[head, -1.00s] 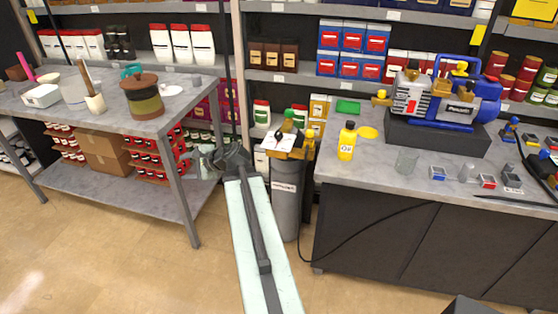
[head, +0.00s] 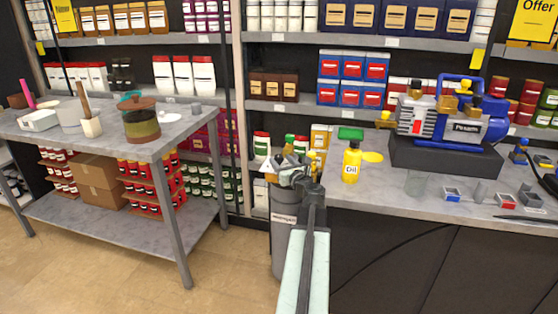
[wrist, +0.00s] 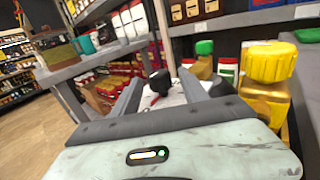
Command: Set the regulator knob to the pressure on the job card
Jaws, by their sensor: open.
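The grey gas cylinder (head: 284,225) stands in the gap between the two tables, with brass fittings on top partly hidden by my gripper (head: 290,168). In the wrist view my gripper is open, and a round black knob (wrist: 160,82) appears between its fingers with a white surface (wrist: 170,100) behind it. I cannot tell whether the fingers touch the knob. A brass fitting with a ribbed yellow cap (wrist: 270,62) is close on the right. A green-topped brass valve (wrist: 204,48) is behind the right finger. No pressure reading is legible, and I cannot make out the job card.
A grey table (head: 190,122) with pots is on the left. Shelves stand behind. A black cable hangs down the right bench's front.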

